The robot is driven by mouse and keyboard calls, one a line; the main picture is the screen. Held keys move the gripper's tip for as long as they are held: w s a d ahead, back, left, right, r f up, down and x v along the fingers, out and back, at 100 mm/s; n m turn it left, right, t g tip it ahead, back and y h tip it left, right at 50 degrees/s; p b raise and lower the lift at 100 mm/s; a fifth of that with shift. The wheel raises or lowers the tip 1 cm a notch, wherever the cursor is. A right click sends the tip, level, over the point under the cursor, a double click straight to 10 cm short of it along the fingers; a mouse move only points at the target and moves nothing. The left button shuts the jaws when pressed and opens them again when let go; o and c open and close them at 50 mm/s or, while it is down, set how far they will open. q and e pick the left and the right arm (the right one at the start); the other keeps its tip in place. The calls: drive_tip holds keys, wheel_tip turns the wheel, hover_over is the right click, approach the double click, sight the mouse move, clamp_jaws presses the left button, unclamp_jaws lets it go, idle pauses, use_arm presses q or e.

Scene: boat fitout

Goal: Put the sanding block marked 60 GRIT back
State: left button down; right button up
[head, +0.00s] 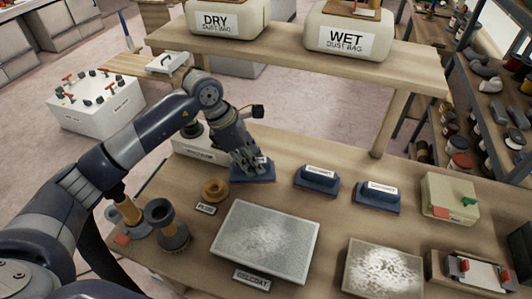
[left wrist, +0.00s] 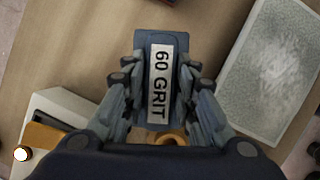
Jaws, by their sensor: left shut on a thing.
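The sanding block marked 60 GRIT (left wrist: 161,82) is blue with a white label, seen in the left wrist view between my left gripper's fingers (left wrist: 163,100). In the head view the same block (head: 253,178) is at the back left of the workbench (head: 200,265), partly hidden by my left gripper (head: 252,170). The left gripper is shut on it from above. Whether the block touches the bench I cannot tell. Two similar blue blocks with white labels, a middle one (head: 317,180) and a right one (head: 377,197), sit to its right. My right gripper is not in view.
A speckled pale panel (head: 265,240) and a second panel (head: 383,270) lie in front. An orange ring (head: 214,190) is close to the left gripper. A beige box (head: 449,198) stands at right. A raised shelf (head: 290,50) with DRY and WET dust bags runs behind.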

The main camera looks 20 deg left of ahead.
use_arm(q)
drive_tip(key=w, duration=0.1)
drive_tip(key=w+d, duration=0.1)
drive_tip(key=w+p, duration=0.1)
drive_tip(key=w, duration=0.1)
drive_tip(key=shift+d, duration=0.25)
drive_tip(key=shift+w+d+f, duration=0.15)
drive_tip(key=shift+w+d, duration=0.05)
drive_tip(key=shift+w, duration=0.5)
drive_tip(key=shift+w+f+p, duration=0.1)
drive_tip(key=shift+f+p, duration=0.05)
drive_tip(key=shift+p, duration=0.15)
wheel_tip(320, 180, down, 3)
drive_tip(key=shift+r+p, duration=0.15)
drive_tip(key=shift+p, duration=0.55)
drive_tip(key=shift+f, duration=0.3)
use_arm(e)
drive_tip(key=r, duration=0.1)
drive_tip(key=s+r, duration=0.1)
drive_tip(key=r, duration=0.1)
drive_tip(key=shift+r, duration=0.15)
use_arm(q)
drive_tip(key=shift+f, duration=0.1)
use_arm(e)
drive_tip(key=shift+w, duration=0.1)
use_arm(q)
drive_tip(key=shift+f+b, duration=0.15)
drive_tip(key=shift+b, duration=0.2)
drive_tip(key=c, duration=1.3)
unclamp_jaws()
